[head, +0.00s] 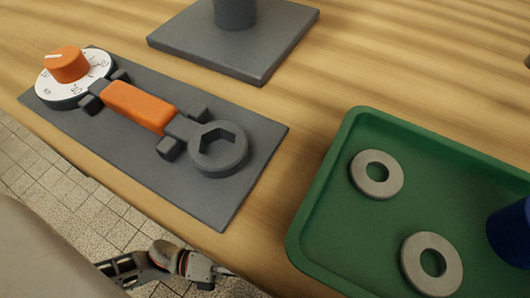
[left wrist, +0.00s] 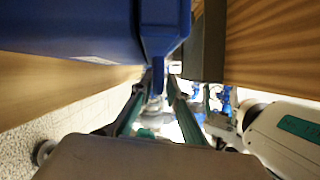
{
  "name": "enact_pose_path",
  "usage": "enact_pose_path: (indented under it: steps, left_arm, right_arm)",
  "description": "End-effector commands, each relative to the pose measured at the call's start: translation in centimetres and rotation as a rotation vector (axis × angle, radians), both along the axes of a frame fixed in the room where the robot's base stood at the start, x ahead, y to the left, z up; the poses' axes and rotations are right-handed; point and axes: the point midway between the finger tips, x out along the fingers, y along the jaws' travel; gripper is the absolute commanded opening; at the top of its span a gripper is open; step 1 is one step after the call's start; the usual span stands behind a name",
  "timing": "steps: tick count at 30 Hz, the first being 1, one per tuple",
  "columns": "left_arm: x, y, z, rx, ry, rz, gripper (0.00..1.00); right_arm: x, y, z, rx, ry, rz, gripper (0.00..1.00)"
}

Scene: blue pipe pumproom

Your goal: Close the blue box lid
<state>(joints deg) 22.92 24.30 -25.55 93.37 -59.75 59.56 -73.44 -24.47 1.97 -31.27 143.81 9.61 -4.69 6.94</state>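In the left wrist view a large blue box-like body (left wrist: 90,28) fills the upper left. A narrow blue piece (left wrist: 158,62) extends from it towards my fingertips. My left gripper (left wrist: 162,80) is in the middle of that view, its two fingers apart, tips close to the narrow blue piece. I cannot tell whether they touch it. The position of the lid cannot be made out. The head view does not show the box; a part of an arm coming in from the left (head: 170,266) shows below the table edge. My right gripper is not in view.
The wooden table (head: 400,60) carries a grey mat (head: 215,205) with an orange-handled wrench (head: 140,107) and an orange-knobbed dial (head: 68,68). A green tray (head: 325,215) holds two grey rings (head: 376,174) and a dark blue object (head: 512,235). A grey base plate (head: 245,50) stands behind.

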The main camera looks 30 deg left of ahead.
Motion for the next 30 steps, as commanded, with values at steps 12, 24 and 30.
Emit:
enact_pose_path:
  steps: [12,24,30]
  left_arm:
    - [-0.1,0.0,6.9,0.000,-0.004,-0.002,0.15]
    - [0.0,0.0,9.1,0.000,0.000,0.000,0.15]
    - [0.0,0.0,9.1,0.000,0.000,0.000,0.15]
  right_arm:
    - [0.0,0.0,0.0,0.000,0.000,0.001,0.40]
    - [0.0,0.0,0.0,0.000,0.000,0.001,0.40]
    - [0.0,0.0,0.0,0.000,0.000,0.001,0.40]
